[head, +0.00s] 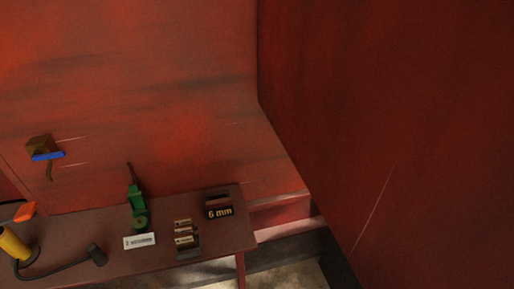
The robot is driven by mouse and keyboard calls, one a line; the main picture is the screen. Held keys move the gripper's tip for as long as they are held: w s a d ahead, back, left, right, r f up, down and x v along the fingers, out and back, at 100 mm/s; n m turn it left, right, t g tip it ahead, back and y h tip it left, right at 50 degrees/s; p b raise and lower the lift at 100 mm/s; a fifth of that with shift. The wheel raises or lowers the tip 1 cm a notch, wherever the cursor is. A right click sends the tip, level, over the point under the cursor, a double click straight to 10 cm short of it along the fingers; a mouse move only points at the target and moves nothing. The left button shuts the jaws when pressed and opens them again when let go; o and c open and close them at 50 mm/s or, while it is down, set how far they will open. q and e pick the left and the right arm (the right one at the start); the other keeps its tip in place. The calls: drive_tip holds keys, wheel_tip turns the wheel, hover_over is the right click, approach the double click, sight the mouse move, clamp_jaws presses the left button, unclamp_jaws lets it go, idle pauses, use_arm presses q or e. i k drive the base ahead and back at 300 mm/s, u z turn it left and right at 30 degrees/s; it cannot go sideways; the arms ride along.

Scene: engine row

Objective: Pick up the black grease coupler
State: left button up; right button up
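A small black piece (97,255), which looks like the grease coupler, lies on the brown bench at the lower left of the head view. It sits at the end of a thin black curved hose (55,275). The hose runs left to a yellow cylinder (14,245) that is partly cut off by the left picture edge. Neither of my grippers shows in the head view.
The bench (112,274) also holds a green tool (138,208), a white label (139,241), a stack of dark labelled blocks (186,240), a "6 mm" block (219,206) and an orange piece (25,212). A red wall (390,130) stands at the right.

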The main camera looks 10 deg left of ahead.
sight(101, 258)
drive_tip(key=z, duration=0.25)
drive_tip(key=k, duration=0.15)
drive_tip(key=u, duration=1.7)
